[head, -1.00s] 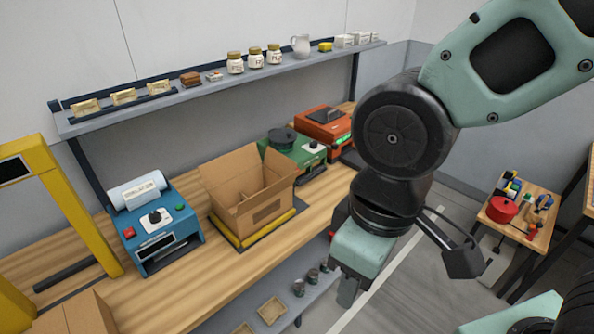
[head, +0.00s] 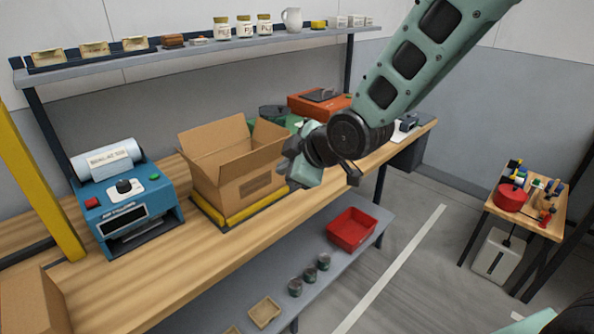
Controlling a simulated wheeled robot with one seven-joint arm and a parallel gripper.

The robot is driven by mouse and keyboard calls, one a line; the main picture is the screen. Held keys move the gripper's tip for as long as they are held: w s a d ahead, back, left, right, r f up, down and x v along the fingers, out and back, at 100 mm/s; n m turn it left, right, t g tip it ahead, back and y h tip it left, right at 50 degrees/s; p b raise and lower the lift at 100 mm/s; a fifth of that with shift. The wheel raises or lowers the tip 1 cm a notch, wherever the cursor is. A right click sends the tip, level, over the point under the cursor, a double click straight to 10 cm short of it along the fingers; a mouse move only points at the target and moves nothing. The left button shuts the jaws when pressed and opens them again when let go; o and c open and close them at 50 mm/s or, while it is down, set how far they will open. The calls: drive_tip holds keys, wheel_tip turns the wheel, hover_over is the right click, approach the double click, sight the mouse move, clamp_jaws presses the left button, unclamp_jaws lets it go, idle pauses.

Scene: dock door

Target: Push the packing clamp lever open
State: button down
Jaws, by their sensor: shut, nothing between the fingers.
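An open cardboard box (head: 240,180) sits on a yellow-edged platform (head: 255,208) on the wooden bench. I cannot make out a packing clamp lever for certain; my arm and the box hide the area to the right of the box. My gripper (head: 288,168) is at the right side of the box, near its front right edge. It is shut and empty, and its fingertips are small and partly hidden by its own body. I cannot tell whether it touches the box.
A blue machine (head: 128,205) with a white roll stands left of the box. Green and red machines (head: 318,103) stand behind my arm. Below is a shelf with a red bin (head: 352,230) and jars. The front bench strip is clear. A small side table (head: 540,222) stands at right.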

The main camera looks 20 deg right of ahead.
drive_tip(key=w+d+f+n+t+y+b, duration=0.2)
drive_tip(key=w+d+f+n+t+b, duration=0.5)
drive_tip(key=w+d+f+b, duration=0.8)
drive_tip(key=f+t+b, duration=0.1)
drive_tip(key=t+b, duration=0.2)
drive_tip(key=b, duration=0.1)
drive_tip(key=shift+w+n, duration=0.3)
drive_tip(key=shift+w, duration=0.05)
drive_tip(key=p+x, duration=0.2)
drive_tip(key=x, duration=1.2)
drive_tip(key=shift+a+p, duration=0.15)
drive_tip(key=shift+p, duration=0.2)
drive_tip(key=shift+r, duration=0.2)
